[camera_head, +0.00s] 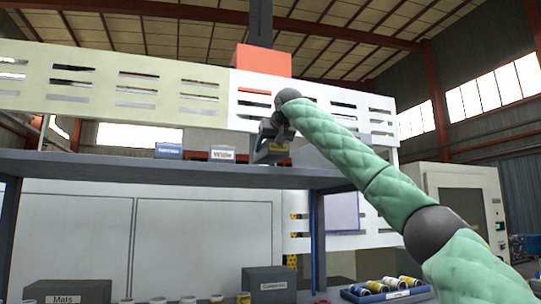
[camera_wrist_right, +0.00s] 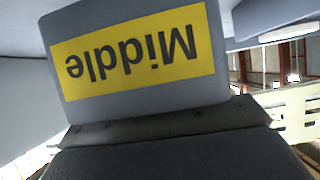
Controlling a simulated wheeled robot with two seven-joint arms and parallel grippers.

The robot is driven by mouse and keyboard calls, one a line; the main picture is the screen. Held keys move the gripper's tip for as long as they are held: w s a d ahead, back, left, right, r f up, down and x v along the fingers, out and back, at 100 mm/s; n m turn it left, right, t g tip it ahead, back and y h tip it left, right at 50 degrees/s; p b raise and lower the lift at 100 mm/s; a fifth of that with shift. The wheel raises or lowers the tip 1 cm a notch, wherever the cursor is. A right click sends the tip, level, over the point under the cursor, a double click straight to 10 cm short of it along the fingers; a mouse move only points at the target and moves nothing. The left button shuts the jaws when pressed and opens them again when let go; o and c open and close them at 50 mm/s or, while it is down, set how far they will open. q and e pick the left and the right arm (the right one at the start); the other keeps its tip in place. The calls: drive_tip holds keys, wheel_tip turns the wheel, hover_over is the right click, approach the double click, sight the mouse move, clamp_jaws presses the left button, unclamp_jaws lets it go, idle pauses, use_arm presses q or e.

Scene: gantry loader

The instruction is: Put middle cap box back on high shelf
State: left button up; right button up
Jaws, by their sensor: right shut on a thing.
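The middle cap box (camera_wrist_right: 140,55) is grey with a yellow "Middle" label, which reads upside down in the right wrist view. My right gripper (camera_head: 268,138) is shut on it; dark gripper parts lie against the box along the bottom of the wrist view. In the head view the box (camera_head: 272,151) shows small below the gripper, at the height of the high shelf (camera_head: 120,167). The arm and gripper hide part of it, and I cannot tell whether it touches the shelf. My left gripper is not in view.
On the high shelf, a blue-labelled box (camera_head: 168,151) and a "Wide" box (camera_head: 222,154) stand left of my gripper. Below are a "Mats" box (camera_head: 68,291), another grey box (camera_head: 265,280) and a blue tray (camera_head: 388,296) of rolls. A blue post (camera_head: 318,240) stands under the shelf.

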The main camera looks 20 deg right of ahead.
sight(269, 162)
drive_tip(key=f, duration=0.1)
drive_tip(key=f+p, duration=0.1)
drive_tip(key=f, duration=0.1)
drive_tip(key=shift+w+d+f, duration=0.2)
drive_tip(key=shift+w+f, duration=0.05)
drive_tip(key=shift+w, duration=0.1)
drive_tip(key=shift+s+a, duration=0.15)
drive_tip(key=shift+s, duration=0.1)
drive_tip(key=shift+w, duration=0.1)
drive_tip(key=o, duration=1.2)
drive_tip(key=shift+w+f, duration=0.1)
drive_tip(key=shift+f, duration=0.05)
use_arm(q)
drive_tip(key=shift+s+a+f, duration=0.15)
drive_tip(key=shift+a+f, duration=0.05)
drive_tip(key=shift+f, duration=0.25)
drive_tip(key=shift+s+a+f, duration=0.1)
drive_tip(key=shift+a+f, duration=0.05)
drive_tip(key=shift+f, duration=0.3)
use_arm(e)
drive_tip(key=shift+o, duration=0.2)
